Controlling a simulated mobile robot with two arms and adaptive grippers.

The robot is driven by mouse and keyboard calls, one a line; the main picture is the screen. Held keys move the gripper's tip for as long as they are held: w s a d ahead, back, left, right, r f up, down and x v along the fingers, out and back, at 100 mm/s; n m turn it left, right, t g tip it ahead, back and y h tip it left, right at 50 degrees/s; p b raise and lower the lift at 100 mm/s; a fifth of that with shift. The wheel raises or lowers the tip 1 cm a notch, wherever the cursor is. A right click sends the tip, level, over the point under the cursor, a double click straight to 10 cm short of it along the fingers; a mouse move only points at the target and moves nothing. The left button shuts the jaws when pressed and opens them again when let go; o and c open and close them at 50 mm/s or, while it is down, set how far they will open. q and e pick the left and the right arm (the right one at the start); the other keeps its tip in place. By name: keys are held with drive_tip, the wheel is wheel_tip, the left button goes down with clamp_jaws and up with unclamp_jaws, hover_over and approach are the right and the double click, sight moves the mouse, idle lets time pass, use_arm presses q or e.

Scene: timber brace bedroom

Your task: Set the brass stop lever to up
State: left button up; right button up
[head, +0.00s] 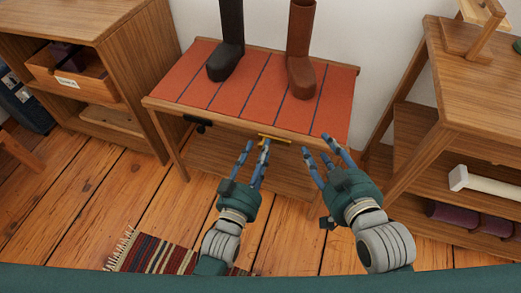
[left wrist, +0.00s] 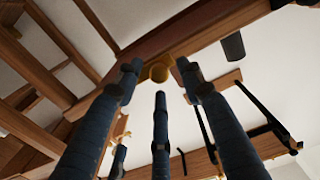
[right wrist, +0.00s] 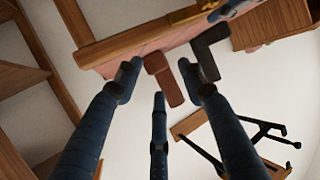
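The brass stop lever (head: 273,139) is on the front edge of the red-topped bench and looks about level, lying along the edge. In the left wrist view a round brass end (left wrist: 158,72) shows just beyond and between the fingertips. My left gripper (head: 256,146) is open, its fingers apart at the left part of the lever; I cannot tell whether they touch it. My right gripper (head: 318,146) is open and empty, right of the lever near the bench's front edge. Brass also shows at the top of the right wrist view (right wrist: 208,5).
A black boot (head: 228,45) and a brown boot (head: 300,50) stand on the bench (head: 185,88). A dark fitting (head: 199,123) is on its front edge, left of the lever. Wooden shelf units flank the bench. A striped rug (head: 155,253) lies on the floor.

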use_arm(q)
drive_tip(key=shift+w+d, duration=0.2)
drive_tip(key=shift+w, duration=0.4)
use_arm(e)
drive_tip(key=shift+w+a+r+t, duration=0.1)
drive_tip(key=shift+w+r+t, duration=0.1)
drive_tip(key=shift+r, duration=0.25)
drive_tip(key=shift+w+a+r+t, duration=0.1)
drive_tip(key=shift+w+r+t, duration=0.1)
drive_tip(key=shift+r, duration=0.2)
use_arm(q)
drive_tip(key=shift+c, duration=0.3)
clamp_jaws()
